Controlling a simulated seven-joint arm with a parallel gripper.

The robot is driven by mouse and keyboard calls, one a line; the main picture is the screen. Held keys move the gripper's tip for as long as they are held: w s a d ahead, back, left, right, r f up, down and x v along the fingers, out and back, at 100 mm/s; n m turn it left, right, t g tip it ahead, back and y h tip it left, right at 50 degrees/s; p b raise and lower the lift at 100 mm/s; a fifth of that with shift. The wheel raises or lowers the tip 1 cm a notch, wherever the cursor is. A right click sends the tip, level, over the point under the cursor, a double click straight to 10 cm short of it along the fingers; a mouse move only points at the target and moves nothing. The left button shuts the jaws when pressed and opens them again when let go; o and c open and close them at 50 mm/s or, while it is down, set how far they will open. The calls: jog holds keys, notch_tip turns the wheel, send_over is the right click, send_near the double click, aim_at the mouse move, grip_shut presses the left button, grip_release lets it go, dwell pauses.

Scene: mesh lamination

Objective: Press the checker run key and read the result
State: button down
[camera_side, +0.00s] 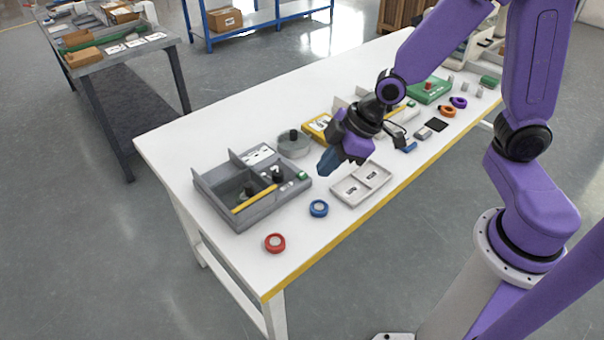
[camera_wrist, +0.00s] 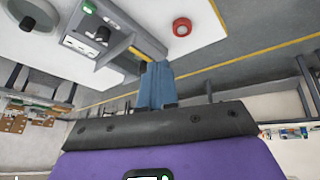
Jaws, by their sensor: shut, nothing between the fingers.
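A grey open-topped device (camera_side: 235,222) sits at the left end of the white table. It has a yellow bar (camera_side: 254,199), black knobs (camera_side: 277,176), a white label and a small green key (camera_side: 302,176) at its right corner. I take this for the checker; its label is too small to read. The green key also shows at the top of the wrist view (camera_wrist: 89,8). My gripper (camera_side: 327,168) hangs over the table to the right of the device, apart from it, its blue fingers together and empty. The wrist view shows the closed fingertips (camera_wrist: 158,66).
A grey two-compartment tray (camera_side: 349,191) lies below and right of my gripper. A blue ring (camera_side: 318,208) and red ring (camera_side: 275,243) lie near the front edge. A round grey pot (camera_side: 294,147) and yellow box (camera_side: 317,127) stand behind. A green box (camera_side: 428,92) sits farther right.

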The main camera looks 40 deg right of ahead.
jog(key=w+d+f+t, duration=0.2)
jog(key=w, duration=0.4)
jog(key=t+h, duration=0.2)
jog(key=t, duration=0.1)
send_over(305, 176)
notch_tip(305, 176, down, 2)
jog(key=shift+w+f+m, duration=0.1)
jog(key=shift+f+m, duration=0.15)
jog(key=shift+m, duration=0.05)
jog(key=shift+f, duration=4.4)
jog(key=shift+f, duration=0.1)
jog(key=shift+f, duration=0.35)
